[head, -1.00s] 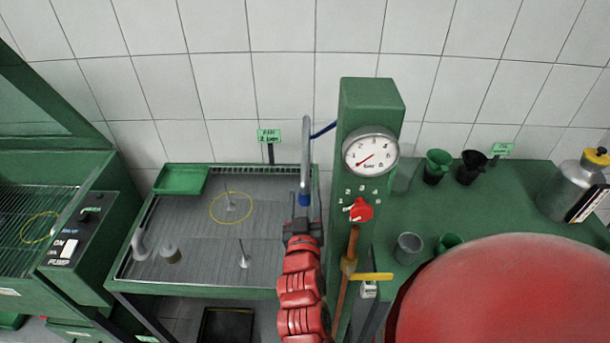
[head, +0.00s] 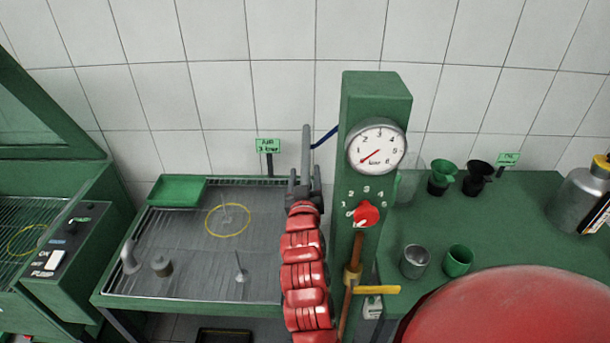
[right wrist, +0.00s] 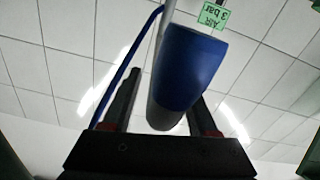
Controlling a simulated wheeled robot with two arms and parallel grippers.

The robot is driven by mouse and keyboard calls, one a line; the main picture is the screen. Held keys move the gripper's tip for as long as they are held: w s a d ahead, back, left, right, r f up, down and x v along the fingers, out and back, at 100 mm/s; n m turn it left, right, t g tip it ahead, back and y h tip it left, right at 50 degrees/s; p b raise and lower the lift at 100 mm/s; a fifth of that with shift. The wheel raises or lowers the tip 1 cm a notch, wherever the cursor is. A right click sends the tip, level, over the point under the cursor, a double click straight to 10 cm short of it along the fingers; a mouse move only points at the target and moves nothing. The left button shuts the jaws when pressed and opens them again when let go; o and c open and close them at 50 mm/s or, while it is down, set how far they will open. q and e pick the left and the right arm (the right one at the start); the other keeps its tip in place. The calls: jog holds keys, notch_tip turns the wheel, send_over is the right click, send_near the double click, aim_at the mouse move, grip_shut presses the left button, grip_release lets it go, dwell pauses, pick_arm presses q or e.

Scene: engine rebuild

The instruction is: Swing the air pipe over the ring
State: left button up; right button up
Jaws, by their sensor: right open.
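The air pipe (head: 306,143) is a grey upright tube at the back right of the grey tray. A blue hose runs from it toward the green column. Its blue sleeve (right wrist: 190,70) fills the middle of the right wrist view. My right gripper (head: 304,174) is open at the pipe's lower part, with a finger on each side of it. In the right wrist view the gripper (right wrist: 168,88) has the sleeve between its dark fingers; contact cannot be told. The yellow ring (head: 228,234) lies on the tray, left of the pipe. My left gripper is out of view.
The green column (head: 373,100) with gauge (head: 376,146) and red knob (head: 367,214) stands close right of my right arm. A grey elbow fitting (head: 129,257), a short cylinder (head: 161,266) and a thin peg (head: 240,270) stand on the tray (head: 200,293). A green box (head: 177,190) sits at its back left.

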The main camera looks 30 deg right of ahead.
jog(key=shift+c, duration=0.2)
grip_shut()
dwell(1.1)
